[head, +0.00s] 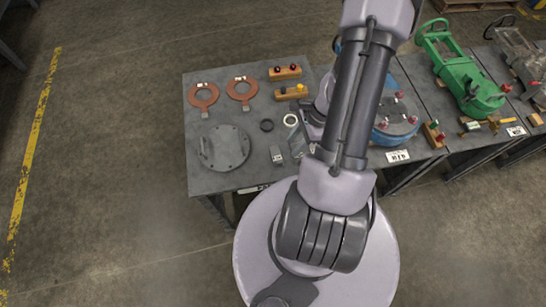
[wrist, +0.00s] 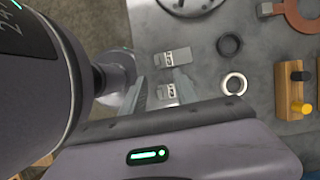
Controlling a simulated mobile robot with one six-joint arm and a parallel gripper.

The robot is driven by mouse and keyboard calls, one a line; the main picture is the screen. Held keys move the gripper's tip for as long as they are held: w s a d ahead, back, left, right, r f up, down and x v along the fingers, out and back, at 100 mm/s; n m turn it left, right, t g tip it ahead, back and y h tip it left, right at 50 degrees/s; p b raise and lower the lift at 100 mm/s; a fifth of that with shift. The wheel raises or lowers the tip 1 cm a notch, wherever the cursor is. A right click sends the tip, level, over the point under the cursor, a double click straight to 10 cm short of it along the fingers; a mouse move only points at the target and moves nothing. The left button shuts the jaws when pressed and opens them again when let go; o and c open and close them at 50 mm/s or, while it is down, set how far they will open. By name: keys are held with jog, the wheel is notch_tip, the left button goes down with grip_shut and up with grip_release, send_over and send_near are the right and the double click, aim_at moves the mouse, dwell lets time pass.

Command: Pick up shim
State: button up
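Two small grey metal shims with white labels lie on the grey table. One shim (head: 276,154) lies clear of my arm, and it also shows in the wrist view (wrist: 176,57). The other shim (wrist: 166,92) shows between the two fingers of my gripper (wrist: 162,90) in the wrist view. The fingers stand apart, one on each side of this shim. I cannot tell how high they are above it. In the head view my gripper is over the table's right part, mostly hidden by my arm.
A dark ring (head: 267,125) and a pale ring (head: 291,120) lie close by. A round grey flange (head: 224,147), two copper-coloured gaskets (head: 204,95) and wooden blocks with knobs (head: 285,72) share the table (head: 200,178). A blue valve part (head: 402,115) stands right of my arm.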

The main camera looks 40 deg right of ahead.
jog(key=b, duration=0.2)
send_over(280, 162)
jog(key=d, duration=0.3)
jog(key=f, duration=0.2)
jog(key=s+f, duration=0.1)
jog(key=f, duration=0.1)
jog(key=shift+a+f, duration=0.15)
jog(key=shift+f, duration=0.2)
jog(key=b+x, duration=0.1)
jog(key=x, duration=0.1)
jog(key=b+x, duration=0.2)
jog(key=x, duration=0.1)
jog(key=shift+a, duration=0.35)
jog(key=shift+r, duration=0.15)
grip_shut()
